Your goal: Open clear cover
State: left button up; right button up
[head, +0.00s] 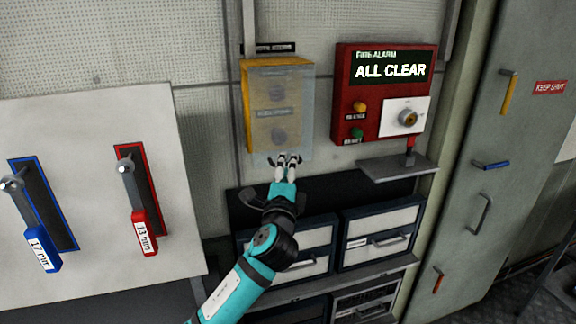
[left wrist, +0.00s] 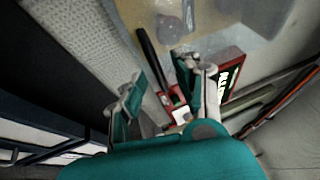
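The clear cover (head: 297,100) is a see-through panel over the front of a yellow wall box (head: 247,95), and it looks closed. Two round dark knobs show dimly behind it. My left gripper (head: 285,159) is at the cover's lower edge, pointing up at it. In the left wrist view the fingers of my left gripper (left wrist: 160,74) are spread with a gap between them. The clear cover (left wrist: 215,40) fills the upper part of that view, beyond the fingers. I cannot tell whether a finger touches the cover. My right gripper is not in view.
A red fire alarm panel (head: 344,95) reading "ALL CLEAR" is right of the box. A small grey shelf (head: 395,168) juts out below it. Drawers (head: 380,232) are below. A white board (head: 90,125) with blue and red tools is at left, a grey cabinet (head: 500,130) at right.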

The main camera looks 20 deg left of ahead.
pick_arm(q)
jog(key=shift+x, duration=0.9)
jog(key=shift+s, duration=0.1)
jog(key=shift+c, duration=1.4)
grip_shut()
jog(key=shift+f, duration=0.1)
